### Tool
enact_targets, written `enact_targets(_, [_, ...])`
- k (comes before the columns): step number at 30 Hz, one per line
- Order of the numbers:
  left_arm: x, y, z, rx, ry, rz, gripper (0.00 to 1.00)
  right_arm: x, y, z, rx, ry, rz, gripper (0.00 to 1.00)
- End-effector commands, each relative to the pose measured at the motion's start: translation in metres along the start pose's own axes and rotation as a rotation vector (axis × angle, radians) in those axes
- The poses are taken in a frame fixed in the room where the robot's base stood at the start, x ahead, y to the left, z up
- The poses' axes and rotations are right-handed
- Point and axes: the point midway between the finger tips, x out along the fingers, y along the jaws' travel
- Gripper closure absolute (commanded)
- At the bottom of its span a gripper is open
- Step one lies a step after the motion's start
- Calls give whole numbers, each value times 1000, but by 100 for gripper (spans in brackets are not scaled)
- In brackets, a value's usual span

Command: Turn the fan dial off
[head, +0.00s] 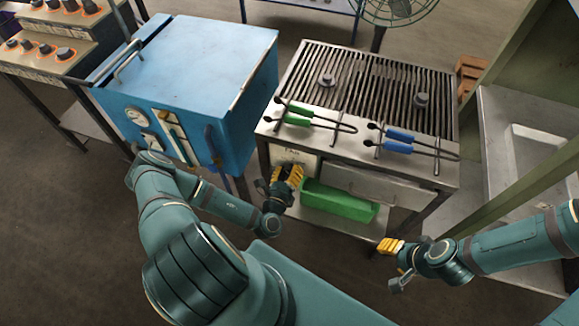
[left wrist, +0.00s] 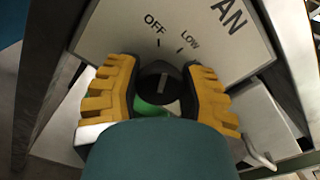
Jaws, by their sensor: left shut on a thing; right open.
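The fan dial (left wrist: 160,84) is a round black knob with a short pale mark on its face. It sits on a light panel (left wrist: 200,25) printed OFF, LOW and FAN. The mark points roughly up the picture toward the OFF and LOW ticks; I cannot tell which one it meets. My left gripper (head: 288,175) is at the panel on the front of the grill table. In the left wrist view its yellow fingers (left wrist: 160,75) are shut on the dial, one on each side. My right gripper (head: 393,246) is open and empty, low in front of the table's right side.
The slatted grill table (head: 365,85) carries green-handled tongs (head: 300,115) and blue-handled tongs (head: 400,140). A green box (head: 340,203) lies on its lower shelf. A blue furnace (head: 205,60) stands left. A green-framed bench (head: 500,160) stands right.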

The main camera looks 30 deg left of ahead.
Motion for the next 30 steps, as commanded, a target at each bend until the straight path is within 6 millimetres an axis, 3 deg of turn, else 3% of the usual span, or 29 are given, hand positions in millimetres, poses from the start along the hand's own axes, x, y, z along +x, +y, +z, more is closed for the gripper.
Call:
enact_targets(12, [2, -1, 4, -188, -10, -4, 94, -10, -4, -5, 3, 10, 1, 53])
enact_targets(28, [2, 0, 4, -212, -12, -4, 94, -10, -4, -5, 3, 12, 1, 53])
enact_targets(29, [2, 0, 4, -212, -12, -4, 52, -10, -4, -5, 3, 12, 1, 53])
enact_targets(30, [2, 0, 4, -212, -12, -4, 38, -10, -4, -5, 3, 12, 1, 53])
